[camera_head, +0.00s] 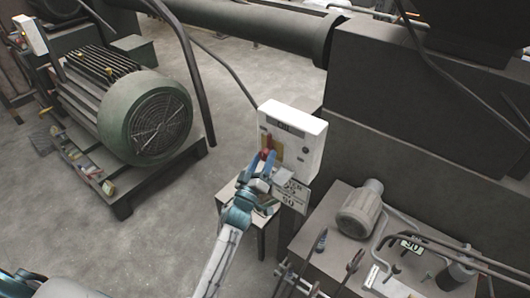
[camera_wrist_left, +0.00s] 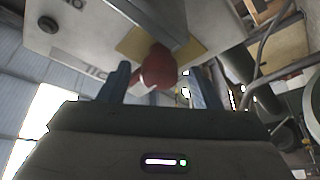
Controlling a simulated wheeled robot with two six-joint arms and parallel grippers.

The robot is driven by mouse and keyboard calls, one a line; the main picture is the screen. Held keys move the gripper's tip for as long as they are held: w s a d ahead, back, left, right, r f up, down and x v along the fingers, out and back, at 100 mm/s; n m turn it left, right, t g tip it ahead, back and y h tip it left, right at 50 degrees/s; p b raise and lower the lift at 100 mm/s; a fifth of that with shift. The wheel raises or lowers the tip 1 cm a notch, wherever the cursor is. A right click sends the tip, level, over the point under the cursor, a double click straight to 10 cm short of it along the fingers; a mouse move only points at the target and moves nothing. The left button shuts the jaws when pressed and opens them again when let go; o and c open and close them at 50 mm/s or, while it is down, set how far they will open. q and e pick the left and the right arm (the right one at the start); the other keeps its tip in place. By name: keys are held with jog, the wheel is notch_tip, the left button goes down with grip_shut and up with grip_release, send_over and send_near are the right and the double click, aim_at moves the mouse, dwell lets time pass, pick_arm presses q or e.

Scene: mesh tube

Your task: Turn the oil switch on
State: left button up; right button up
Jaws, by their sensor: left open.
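The oil switch is a white box (camera_head: 305,133) with a dark label on top, facing left in the head view. Its red knob (camera_head: 267,152) sits on a yellow plate (camera_head: 276,147). In the wrist view the box (camera_wrist_left: 75,38) appears upside down, with the red knob (camera_wrist_left: 158,67) in front of the yellow plate (camera_wrist_left: 133,44). My left gripper (camera_head: 262,168) is open at the knob. The wrist view shows one finger on each side of the knob, with gaps; contact cannot be told. My right gripper is not in view.
A green motor (camera_head: 145,115) is at left, a small grey motor (camera_head: 360,210) with pipes at right. Floor between is clear.

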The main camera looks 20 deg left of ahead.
pick_arm(q)
jog(key=shift+x, duration=1)
jog(key=shift+c, duration=0.3)
jog(key=c, duration=0.8)
jog(key=shift+c, duration=0.2)
jog(key=shift+m+h, duration=0.4)
jog(key=shift+m, duration=0.1)
jog(key=shift+c, duration=0.4)
